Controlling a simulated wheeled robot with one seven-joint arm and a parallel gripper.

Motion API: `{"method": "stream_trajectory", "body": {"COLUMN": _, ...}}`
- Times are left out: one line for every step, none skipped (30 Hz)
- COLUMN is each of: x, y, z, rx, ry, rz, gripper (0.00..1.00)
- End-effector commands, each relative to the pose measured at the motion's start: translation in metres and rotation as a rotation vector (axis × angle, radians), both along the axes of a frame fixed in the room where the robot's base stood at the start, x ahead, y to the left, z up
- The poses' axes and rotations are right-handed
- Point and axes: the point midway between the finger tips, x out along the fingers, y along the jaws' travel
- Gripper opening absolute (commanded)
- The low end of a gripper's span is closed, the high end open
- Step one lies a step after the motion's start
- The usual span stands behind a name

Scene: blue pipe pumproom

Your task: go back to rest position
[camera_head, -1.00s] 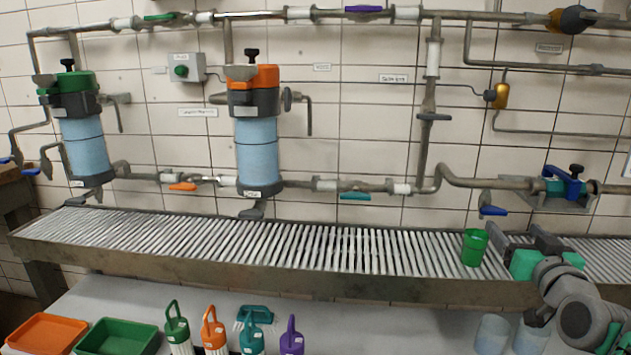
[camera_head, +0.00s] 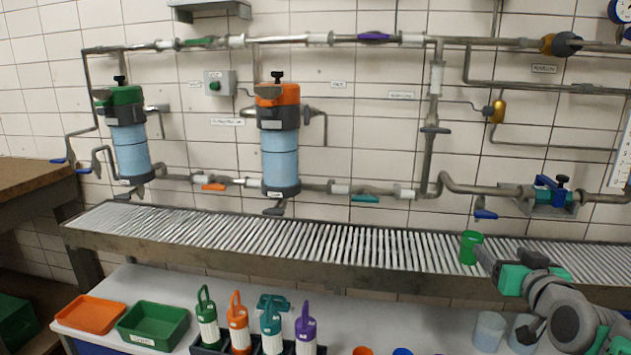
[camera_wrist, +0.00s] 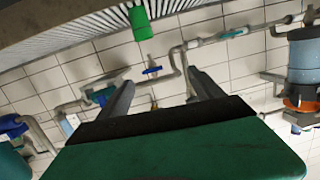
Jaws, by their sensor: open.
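My gripper (camera_head: 486,258) is at the right of the head view, low at the slatted conveyor-like grating (camera_head: 330,247). In the wrist view its two fingers (camera_wrist: 160,92) are spread apart with nothing between them. A green cup (camera_head: 470,247) stands upright on the grating just left of the fingers in the head view. The cup (camera_wrist: 140,22) also shows in the wrist view, beyond the fingertips and apart from them.
Pipes with valves run along the tiled wall behind, with a green-topped filter (camera_head: 128,140) and an orange-topped filter (camera_head: 279,140).

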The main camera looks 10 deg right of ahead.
Motion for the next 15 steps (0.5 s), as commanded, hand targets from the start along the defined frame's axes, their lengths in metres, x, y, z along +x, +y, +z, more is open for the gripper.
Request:
{"method": "stream_trajectory", "body": {"x": 0.005, "y": 0.013, "z": 0.011, "rx": 0.007, "ry": 0.029, "rz": 0.020, "gripper": 0.76}}
{"method": "stream_trajectory", "body": {"x": 0.008, "y": 0.021, "z": 0.011, "rx": 0.013, "ry": 0.050, "rz": 0.030, "gripper": 0.76}}
{"method": "stream_trajectory", "body": {"x": 0.010, "y": 0.031, "z": 0.013, "rx": 0.021, "ry": 0.082, "rz": 0.043, "gripper": 0.76}}
{"method": "stream_trajectory", "body": {"x": 0.013, "y": 0.040, "z": 0.014, "rx": 0.027, "ry": 0.107, "rz": 0.054, "gripper": 0.76}}
{"method": "stream_trajectory", "body": {"x": 0.014, "y": 0.049, "z": 0.014, "rx": 0.033, "ry": 0.134, "rz": 0.066, "gripper": 0.76}}
{"method": "stream_trajectory", "body": {"x": 0.016, "y": 0.062, "z": 0.015, "rx": 0.040, "ry": 0.172, "rz": 0.081, "gripper": 0.76}}
{"method": "stream_trajectory", "body": {"x": 0.017, "y": 0.073, "z": 0.016, "rx": 0.046, "ry": 0.202, "rz": 0.094, "gripper": 0.76}}
{"method": "stream_trajectory", "body": {"x": 0.017, "y": 0.084, "z": 0.018, "rx": 0.051, "ry": 0.233, "rz": 0.106, "gripper": 0.76}}
{"method": "stream_trajectory", "body": {"x": 0.016, "y": 0.099, "z": 0.020, "rx": 0.060, "ry": 0.280, "rz": 0.123, "gripper": 0.76}}
{"method": "stream_trajectory", "body": {"x": 0.015, "y": 0.111, "z": 0.022, "rx": 0.065, "ry": 0.318, "rz": 0.136, "gripper": 0.76}}
{"method": "stream_trajectory", "body": {"x": 0.013, "y": 0.125, "z": 0.025, "rx": 0.070, "ry": 0.360, "rz": 0.150, "gripper": 0.76}}
{"method": "stream_trajectory", "body": {"x": 0.008, "y": 0.144, "z": 0.030, "rx": 0.078, "ry": 0.421, "rz": 0.169, "gripper": 0.76}}
{"method": "stream_trajectory", "body": {"x": 0.002, "y": 0.160, "z": 0.034, "rx": 0.084, "ry": 0.473, "rz": 0.184, "gripper": 0.76}}
{"method": "stream_trajectory", "body": {"x": -0.005, "y": 0.176, "z": 0.039, "rx": 0.087, "ry": 0.528, "rz": 0.198, "gripper": 0.76}}
{"method": "stream_trajectory", "body": {"x": -0.018, "y": 0.197, "z": 0.045, "rx": 0.092, "ry": 0.604, "rz": 0.214, "gripper": 0.76}}
